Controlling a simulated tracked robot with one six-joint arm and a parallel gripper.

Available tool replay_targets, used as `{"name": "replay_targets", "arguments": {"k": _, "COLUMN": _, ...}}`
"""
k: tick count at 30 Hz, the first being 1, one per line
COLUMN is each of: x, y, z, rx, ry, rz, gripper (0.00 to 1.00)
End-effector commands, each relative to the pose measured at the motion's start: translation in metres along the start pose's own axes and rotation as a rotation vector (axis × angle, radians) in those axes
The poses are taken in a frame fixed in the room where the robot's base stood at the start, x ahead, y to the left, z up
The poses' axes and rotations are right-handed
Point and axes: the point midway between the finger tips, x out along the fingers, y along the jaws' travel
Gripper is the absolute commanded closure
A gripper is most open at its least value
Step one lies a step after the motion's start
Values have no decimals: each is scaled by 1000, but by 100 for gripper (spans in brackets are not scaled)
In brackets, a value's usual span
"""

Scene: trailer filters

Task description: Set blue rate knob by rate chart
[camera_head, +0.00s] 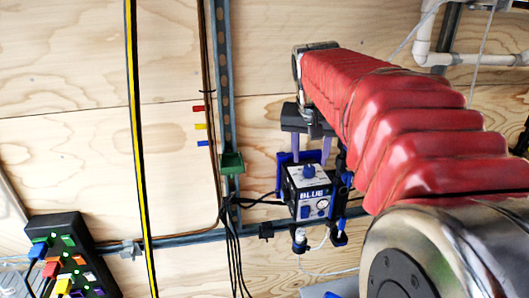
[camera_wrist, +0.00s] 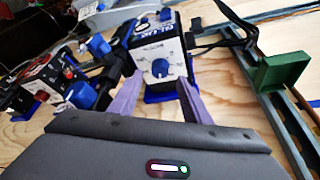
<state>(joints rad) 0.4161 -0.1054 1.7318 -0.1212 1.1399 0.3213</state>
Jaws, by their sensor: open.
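The pump box labelled BLUE (camera_head: 307,196) is mounted on the wooden wall, and the blue rate knob (camera_head: 309,171) sits on its upper face. In the wrist view the box (camera_wrist: 165,35) appears upside down, with the knob (camera_wrist: 160,68) facing me. My gripper (camera_head: 311,160) is open, its two purple fingers just above the knob in the head view. In the wrist view my gripper (camera_wrist: 160,80) has one finger on each side of the knob, with gaps visible; I cannot tell whether they touch it. I cannot make out the rate chart or the knob's setting.
A green block (camera_head: 231,163) sits on the metal rail left of the pump. Black cables hang below it. A black box with coloured plugs (camera_head: 62,262) is at lower left. A yellow-black strip (camera_head: 138,150) runs down the wall. White pipes (camera_head: 425,45) are at upper right.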

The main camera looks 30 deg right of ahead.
Motion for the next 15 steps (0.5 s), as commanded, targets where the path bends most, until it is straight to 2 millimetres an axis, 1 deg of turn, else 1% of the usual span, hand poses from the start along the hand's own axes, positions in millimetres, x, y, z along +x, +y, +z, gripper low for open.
{"name": "replay_targets", "arguments": {"k": 1, "x": 9, "y": 0, "z": 0, "rx": 0, "ry": -3, "rz": 1, "gripper": 56}}
{"name": "replay_targets", "arguments": {"k": 6, "x": 31, "y": 0, "z": 0, "rx": 0, "ry": -2, "rz": 1, "gripper": 56}}
{"name": "replay_targets", "arguments": {"k": 10, "x": 40, "y": 0, "z": 0, "rx": 0, "ry": -2, "rz": 1, "gripper": 56}}
{"name": "replay_targets", "arguments": {"k": 15, "x": 42, "y": 0, "z": 0, "rx": 0, "ry": 0, "rz": 0, "gripper": 56}}
